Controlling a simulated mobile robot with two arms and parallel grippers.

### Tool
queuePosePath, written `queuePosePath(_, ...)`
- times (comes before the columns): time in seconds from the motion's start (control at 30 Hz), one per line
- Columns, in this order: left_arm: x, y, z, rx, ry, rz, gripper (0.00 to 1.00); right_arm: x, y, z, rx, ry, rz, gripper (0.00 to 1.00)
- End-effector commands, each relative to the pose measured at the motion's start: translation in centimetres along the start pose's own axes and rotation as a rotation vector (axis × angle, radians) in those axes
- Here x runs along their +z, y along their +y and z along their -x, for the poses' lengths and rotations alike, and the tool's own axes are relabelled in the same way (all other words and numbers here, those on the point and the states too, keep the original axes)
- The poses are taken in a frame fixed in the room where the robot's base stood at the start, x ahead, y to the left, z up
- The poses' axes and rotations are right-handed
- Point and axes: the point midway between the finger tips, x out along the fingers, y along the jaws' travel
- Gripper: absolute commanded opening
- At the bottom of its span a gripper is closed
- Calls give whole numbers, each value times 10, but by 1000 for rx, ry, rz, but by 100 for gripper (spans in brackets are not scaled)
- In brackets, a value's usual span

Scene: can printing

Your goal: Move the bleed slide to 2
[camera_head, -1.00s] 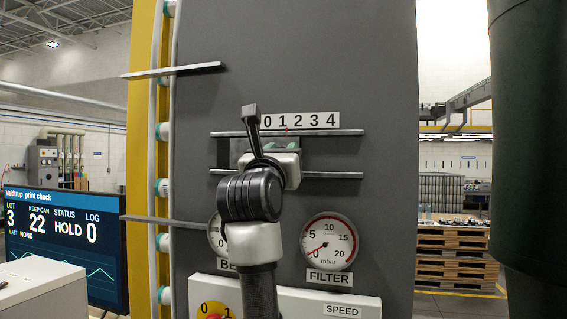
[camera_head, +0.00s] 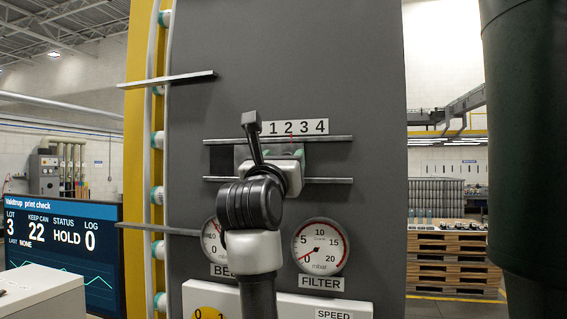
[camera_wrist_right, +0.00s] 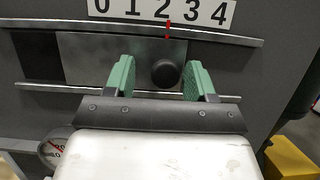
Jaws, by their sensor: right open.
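The bleed slide is a grey plate (camera_wrist_right: 85,55) between two horizontal rails on the dark panel. Its round black knob (camera_wrist_right: 165,74) stands out from it. A red pointer (camera_wrist_right: 168,29) on the slide is at about 2 on the white number scale (camera_wrist_right: 200,13), a hair to its right in the wrist view; the pointer also shows under 2 in the head view (camera_head: 291,138). My right gripper (camera_wrist_right: 158,78) is open, with its green fingers on either side of the knob. The knob is close to the right finger, with a wider gap to the left finger. In the head view my wrist hides the knob.
Two round gauges, one marked FILTER (camera_head: 321,246), sit below the slide. A white control box (camera_head: 300,300) juts out under them. Two thin bars (camera_head: 170,79) stick out at the panel's left. A print check screen (camera_head: 62,255) stands at left.

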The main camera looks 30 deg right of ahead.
Motion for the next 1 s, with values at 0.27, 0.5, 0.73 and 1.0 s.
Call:
queuePosePath(0.27, 15, 1, -37, 1, -19, 0, 65, -6, 1, 56, 4, 0, -6, 55)
queuePosePath(0.5, 17, 0, -54, -1, -19, -1, 65, -3, 0, 92, 2, 0, -3, 55)
queuePosePath(0.73, 17, 0, -57, -1, -18, -1, 65, -1, 0, 102, 1, 1, 0, 55)
queuePosePath(1.0, 16, 0, -54, -2, -17, 0, 65, 1, 0, 103, 0, 0, 1, 56)
